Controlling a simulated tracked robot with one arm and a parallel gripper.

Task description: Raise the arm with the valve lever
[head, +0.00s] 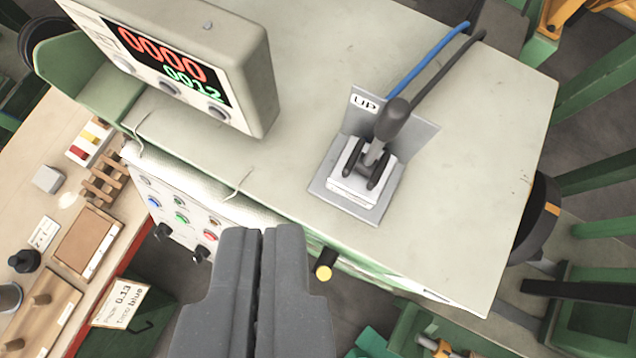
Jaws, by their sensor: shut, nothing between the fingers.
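The valve lever (388,125) has a dark rounded knob on a short metal stem. It rises from a grey metal base (347,200) on the pale machine top, right of the middle in the head view. A plate behind it carries an "UP" label (364,103). A blue hose (425,62) and a black hose run from it to the upper right. My gripper (262,232) is at the bottom middle, its two dark fingers shut and empty. It is below and left of the lever in the picture, apart from it.
A counter display (180,65) reading 0000 and 0012 stands upper left. A control panel (180,212) with buttons is on the machine's front side. A yellow-ended black knob (323,271) sits just right of my fingers. A workbench (70,205) with small parts lies left. The pale machine top (470,180) is clear right of the lever.

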